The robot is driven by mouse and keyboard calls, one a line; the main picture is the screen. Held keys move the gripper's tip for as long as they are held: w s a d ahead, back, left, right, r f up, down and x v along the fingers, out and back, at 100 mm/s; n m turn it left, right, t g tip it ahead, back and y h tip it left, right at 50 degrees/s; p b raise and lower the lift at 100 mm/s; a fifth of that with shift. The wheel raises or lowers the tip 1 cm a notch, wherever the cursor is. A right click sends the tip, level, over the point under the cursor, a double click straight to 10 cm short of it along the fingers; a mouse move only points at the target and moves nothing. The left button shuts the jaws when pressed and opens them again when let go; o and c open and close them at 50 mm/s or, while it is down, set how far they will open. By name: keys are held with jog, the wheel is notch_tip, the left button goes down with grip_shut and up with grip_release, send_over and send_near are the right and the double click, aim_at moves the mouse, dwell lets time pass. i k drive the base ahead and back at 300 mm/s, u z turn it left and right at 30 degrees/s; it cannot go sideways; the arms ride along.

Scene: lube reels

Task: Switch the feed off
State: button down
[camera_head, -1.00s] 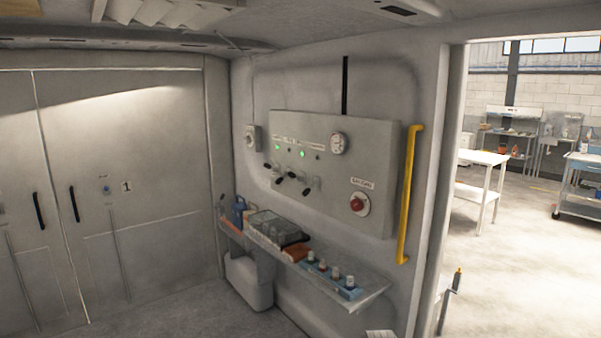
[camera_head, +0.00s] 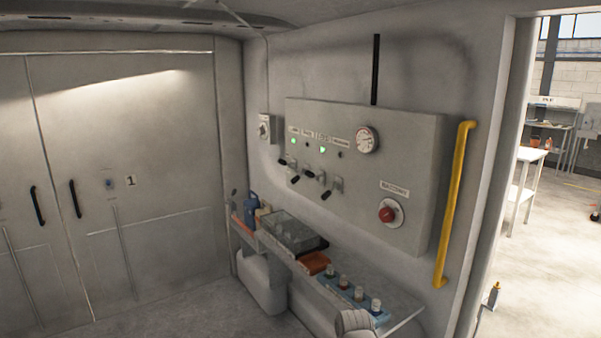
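A grey control panel (camera_head: 360,190) is fixed to the wall, with several black-handled levers (camera_head: 308,178) in a row under small labels. Two green lamps are lit, a left one (camera_head: 293,141) and a right one (camera_head: 323,149). A round gauge (camera_head: 367,139) sits at the panel's upper middle. A red knob (camera_head: 390,211) is at the lower right under a label. The labels are too small to read surely, so I cannot tell which control is the feed. A small switch box (camera_head: 264,127) is on the wall left of the panel.
A shelf (camera_head: 398,312) under the panel holds bottles, a clear bin (camera_head: 290,232) and small vials (camera_head: 344,283). A yellow grab rail (camera_head: 455,205) stands beside the doorway at right. Grey cabinet doors (camera_head: 130,250) fill the left. Some floor shows at lower left.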

aim_at(307, 173)
jog(key=z, duration=0.05)
jog(key=k, duration=1.25)
jog(key=z, duration=0.6)
jog(key=i, duration=2)
jog(key=u, duration=0.5)
